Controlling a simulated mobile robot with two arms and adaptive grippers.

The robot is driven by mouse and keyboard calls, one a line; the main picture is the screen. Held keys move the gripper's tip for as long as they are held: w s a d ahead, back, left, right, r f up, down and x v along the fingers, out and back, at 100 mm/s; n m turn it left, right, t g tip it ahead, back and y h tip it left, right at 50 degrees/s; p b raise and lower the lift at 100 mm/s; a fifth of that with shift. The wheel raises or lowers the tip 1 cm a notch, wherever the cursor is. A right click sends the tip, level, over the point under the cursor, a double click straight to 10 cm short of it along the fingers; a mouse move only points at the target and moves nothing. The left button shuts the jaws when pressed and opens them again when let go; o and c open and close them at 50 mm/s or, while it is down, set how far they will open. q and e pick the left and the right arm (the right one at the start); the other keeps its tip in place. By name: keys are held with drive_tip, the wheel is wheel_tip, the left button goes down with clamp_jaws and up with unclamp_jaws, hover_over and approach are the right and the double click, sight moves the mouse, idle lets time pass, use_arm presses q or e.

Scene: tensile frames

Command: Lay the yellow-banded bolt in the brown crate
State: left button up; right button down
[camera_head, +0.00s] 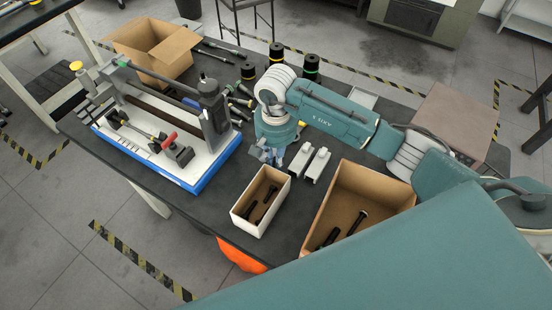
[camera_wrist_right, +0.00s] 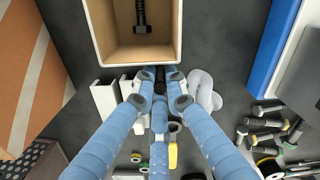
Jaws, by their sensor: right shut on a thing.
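My right gripper (camera_head: 272,153) points down over the dark table, just behind the small crate. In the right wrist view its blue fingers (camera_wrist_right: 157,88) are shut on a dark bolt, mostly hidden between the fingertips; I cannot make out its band. A yellow patch (camera_wrist_right: 173,155) shows beside the fingers there. The small crate (camera_head: 246,226) has pale outer walls and a brown inside, with dark bolts lying in it. The larger crate (camera_head: 318,203), also brown inside, holds dark bolts to its right. A brown open box (camera_head: 165,43) stands at the back left. My left gripper is not in view.
Two pale blocks (camera_head: 316,164) stand between gripper and larger crate. A machine on a blue-edged base (camera_head: 199,184) fills the left. Black canisters with yellow (camera_head: 276,52) and green (camera_head: 311,66) bands stand behind. Several loose bolts (camera_head: 240,101) lie near the machine.

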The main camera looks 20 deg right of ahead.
drive_tip(key=c, duration=1.8)
unclamp_jaws()
